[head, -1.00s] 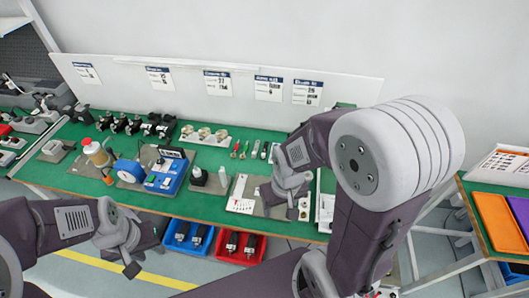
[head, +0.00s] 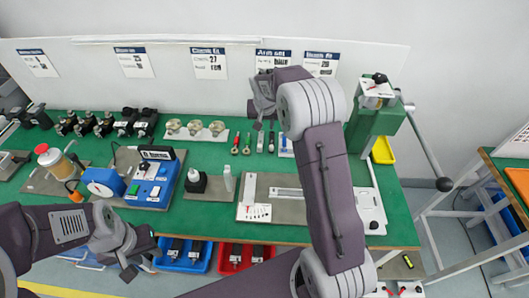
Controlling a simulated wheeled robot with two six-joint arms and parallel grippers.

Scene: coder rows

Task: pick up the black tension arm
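A row of slim arm-like pieces stands at the back of the green bench, in front of the wall card "Arm set". They include ones with red and green parts (head: 236,143) and a darker one (head: 260,141). I cannot tell for sure which is the black tension arm. My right gripper (head: 257,112) hangs above the back of this row, seen from behind, its fingers small and dark; its opening is unclear. My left gripper (head: 137,268) is low at the bench's front edge, far from the row, its fingers partly hidden by its wrist.
Metal parts (head: 196,129) and black units (head: 103,124) line the back. A green press (head: 377,120) stands right. Blue and red bins (head: 240,258) are below.

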